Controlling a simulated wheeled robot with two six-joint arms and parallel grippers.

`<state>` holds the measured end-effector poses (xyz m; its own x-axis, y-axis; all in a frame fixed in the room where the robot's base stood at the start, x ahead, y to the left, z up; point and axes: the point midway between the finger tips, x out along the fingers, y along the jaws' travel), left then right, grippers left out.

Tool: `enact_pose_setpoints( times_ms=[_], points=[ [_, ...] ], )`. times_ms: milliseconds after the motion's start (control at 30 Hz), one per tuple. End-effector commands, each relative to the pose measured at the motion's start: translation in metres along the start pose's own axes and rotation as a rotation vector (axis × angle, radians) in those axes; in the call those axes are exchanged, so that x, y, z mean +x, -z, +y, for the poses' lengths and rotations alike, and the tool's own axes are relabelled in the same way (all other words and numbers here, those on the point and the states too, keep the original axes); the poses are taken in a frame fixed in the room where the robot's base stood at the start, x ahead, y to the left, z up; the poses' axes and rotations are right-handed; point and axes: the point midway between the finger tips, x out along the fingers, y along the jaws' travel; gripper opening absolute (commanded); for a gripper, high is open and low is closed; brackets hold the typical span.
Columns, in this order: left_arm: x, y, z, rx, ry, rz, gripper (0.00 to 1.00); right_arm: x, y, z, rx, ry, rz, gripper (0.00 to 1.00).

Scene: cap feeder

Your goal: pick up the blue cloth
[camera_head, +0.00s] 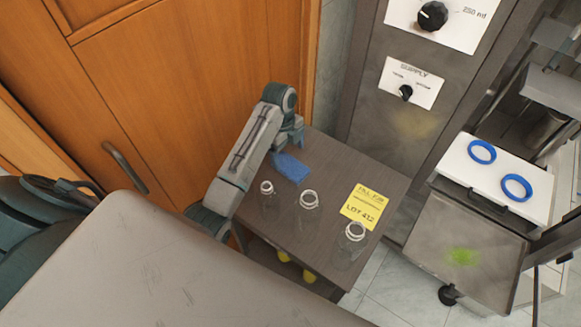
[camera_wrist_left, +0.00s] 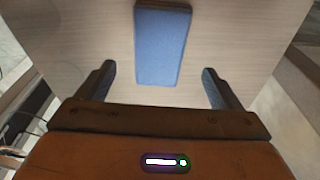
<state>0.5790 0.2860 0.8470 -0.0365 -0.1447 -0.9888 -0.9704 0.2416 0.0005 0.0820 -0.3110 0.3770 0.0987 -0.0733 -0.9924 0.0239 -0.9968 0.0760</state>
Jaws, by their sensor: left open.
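The blue cloth (camera_head: 290,167) lies flat on the small dark table (camera_head: 335,172), near its far left edge. My left gripper (camera_head: 291,138) is over the table's far edge, just beyond the cloth in the head view. In the left wrist view its two fingers (camera_wrist_left: 157,85) are wide apart and empty, with the cloth lying ahead between their lines. The height of the fingers above the cloth is hard to tell. My right gripper is not in view.
Three clear bottles stand on the table: a left one (camera_head: 267,198), a middle one (camera_head: 308,203) and a right one (camera_head: 354,239). A wooden door (camera_head: 190,80) is behind my arm. Blue rings (camera_head: 516,187) lie on a white surface at right.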

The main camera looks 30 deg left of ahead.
Motion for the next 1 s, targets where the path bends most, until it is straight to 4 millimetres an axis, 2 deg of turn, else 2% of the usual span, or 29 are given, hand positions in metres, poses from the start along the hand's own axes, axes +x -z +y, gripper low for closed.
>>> enact_pose_setpoints(
  times_ms=[200, 333, 633, 667, 800, 900, 1000],
  points=[
    [0.027, -0.001, 0.000, -0.001, -0.005, 0.003, 0.87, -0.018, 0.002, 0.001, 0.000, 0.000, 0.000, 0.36],
    [0.045, -0.002, 0.000, -0.001, -0.003, 0.002, 0.87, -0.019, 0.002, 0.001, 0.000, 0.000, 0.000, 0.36],
    [0.052, -0.002, 0.000, 0.000, -0.001, 0.000, 0.87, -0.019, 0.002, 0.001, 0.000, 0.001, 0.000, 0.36],
    [0.052, -0.002, 0.000, 0.000, -0.001, 0.000, 0.83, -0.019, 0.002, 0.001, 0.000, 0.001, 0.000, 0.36],
    [0.052, -0.002, 0.000, 0.000, -0.001, 0.000, 0.56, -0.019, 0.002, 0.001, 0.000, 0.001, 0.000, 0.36],
    [0.052, -0.002, 0.000, 0.000, -0.001, 0.000, 0.39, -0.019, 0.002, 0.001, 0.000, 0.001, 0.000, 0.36],
    [0.052, -0.002, 0.000, 0.000, -0.001, 0.000, 0.39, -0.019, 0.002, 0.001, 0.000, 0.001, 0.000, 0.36]
  ],
)
